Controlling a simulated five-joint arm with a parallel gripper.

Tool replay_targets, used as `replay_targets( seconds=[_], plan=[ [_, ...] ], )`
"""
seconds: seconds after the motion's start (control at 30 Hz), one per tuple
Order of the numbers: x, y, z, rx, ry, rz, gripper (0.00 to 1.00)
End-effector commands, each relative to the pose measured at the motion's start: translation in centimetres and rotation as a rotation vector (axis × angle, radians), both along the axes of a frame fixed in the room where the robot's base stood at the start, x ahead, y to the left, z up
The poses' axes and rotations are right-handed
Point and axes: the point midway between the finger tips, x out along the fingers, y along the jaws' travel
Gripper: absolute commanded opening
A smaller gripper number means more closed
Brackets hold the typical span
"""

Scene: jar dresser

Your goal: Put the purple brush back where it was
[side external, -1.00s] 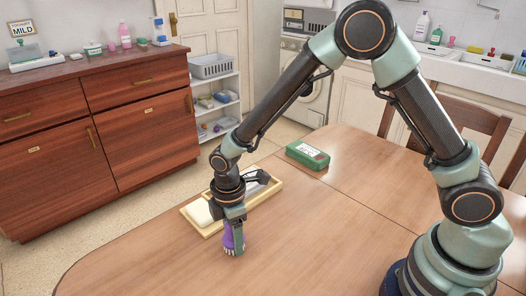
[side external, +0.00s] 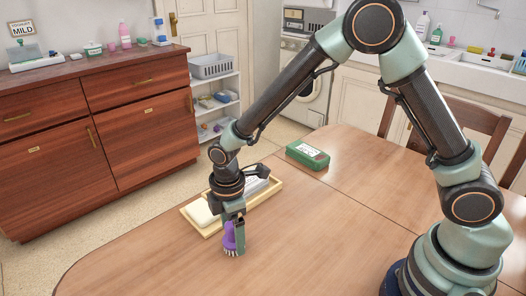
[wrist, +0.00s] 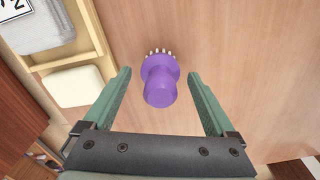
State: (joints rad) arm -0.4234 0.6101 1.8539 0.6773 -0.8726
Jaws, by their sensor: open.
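The purple brush (side external: 229,239) stands on the wooden table, upright with its pale bristles down, just in front of a light wooden tray. My gripper (side external: 234,250) is lowered at the brush, and one finger hides part of it in the side view. In the wrist view the purple brush (wrist: 159,82) lies between the tips of my open gripper (wrist: 158,76), with a gap on each side. The tray (side external: 213,235) holds a cream block (side external: 199,213) and a grey item (side external: 254,185), partly hidden by my wrist.
A green box (side external: 307,155) with a white label lies on the table behind the tray. The table (side external: 320,230) is clear to the right of the brush. A dark wooden dresser (side external: 95,130) with bottles and jars on top stands to the left.

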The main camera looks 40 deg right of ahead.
Motion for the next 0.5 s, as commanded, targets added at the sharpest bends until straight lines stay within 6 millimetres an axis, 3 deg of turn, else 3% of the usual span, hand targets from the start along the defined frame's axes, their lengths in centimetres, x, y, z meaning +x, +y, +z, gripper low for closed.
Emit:
replay_targets(
  seconds=[0.3, 0.5],
  plan=[
    [0.1, 0.0, 6.7, 0.002, -0.006, 0.000, 0.91],
    [0.0, 0.0, 9.5, 0.001, -0.003, 0.000, 0.91]
  ],
)
